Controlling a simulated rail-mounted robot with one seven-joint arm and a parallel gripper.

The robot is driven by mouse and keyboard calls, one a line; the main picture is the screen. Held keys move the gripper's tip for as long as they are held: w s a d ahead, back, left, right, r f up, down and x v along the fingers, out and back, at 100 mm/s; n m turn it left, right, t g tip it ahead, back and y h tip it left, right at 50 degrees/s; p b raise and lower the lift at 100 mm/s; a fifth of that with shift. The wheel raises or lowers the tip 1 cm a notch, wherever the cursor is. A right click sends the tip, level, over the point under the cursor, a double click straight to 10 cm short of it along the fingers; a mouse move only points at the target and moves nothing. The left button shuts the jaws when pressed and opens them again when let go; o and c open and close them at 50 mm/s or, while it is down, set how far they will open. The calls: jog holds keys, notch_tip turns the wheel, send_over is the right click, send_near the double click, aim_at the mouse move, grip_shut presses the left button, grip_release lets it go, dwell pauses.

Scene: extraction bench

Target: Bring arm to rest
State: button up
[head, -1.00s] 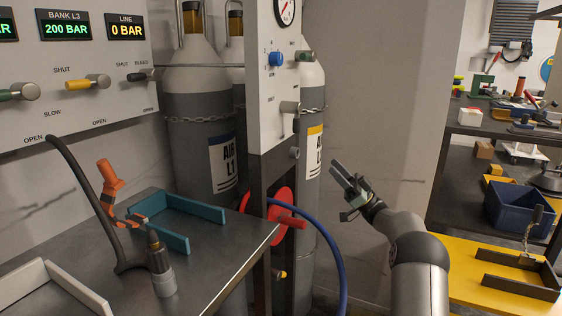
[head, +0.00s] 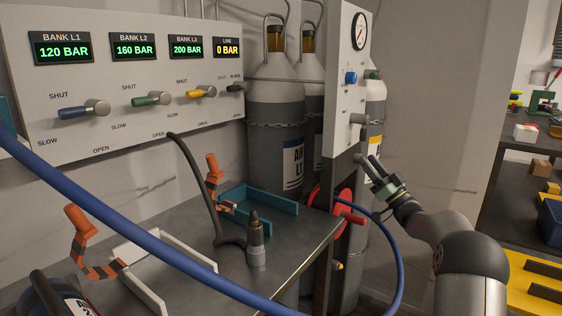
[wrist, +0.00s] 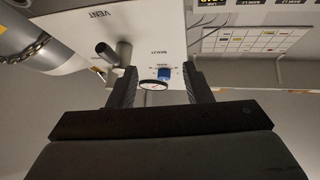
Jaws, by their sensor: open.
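My gripper (head: 368,170) is open and empty in the head view. It is in the air at the right of the white gauge panel, close to the panel's lower part, with my arm coming in from the lower right. In the wrist view my gripper (wrist: 158,88) has its two dark fingers apart with nothing between them. Beyond them is the panel (wrist: 150,30) with a blue knob (wrist: 164,73), a grey knob and the word VENT. Whether a fingertip touches the panel cannot be told.
A red handwheel (head: 342,210) and a blue hose (head: 392,245) are just below my gripper. Gas cylinders (head: 275,150) stand behind the panel. The steel bench (head: 290,245) holds a teal tray and a black hose fitting. A yellow surface (head: 525,285) is at right.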

jog(key=s+a+r+m+g+h+p, duration=0.25)
jog(key=a+r+m+h+p, duration=0.4)
jog(key=h, duration=0.75)
jog(key=s+a+f+g+p, duration=0.2)
jog(key=s+g+p, duration=0.2)
jog(key=s, duration=1.2)
jog(key=s+a+f+g+h+p, duration=0.1)
jog(key=s+f+g+p, duration=0.2)
jog(key=s, duration=1.3)
jog(key=s+a+f+g+h+p, duration=0.1)
jog(key=s+g+p, duration=0.6)
jog(key=s, duration=0.9)
jog(key=shift+a+f+g, duration=0.85)
jog(key=shift+f+g, duration=0.05)
jog(key=shift+g, duration=0.25)
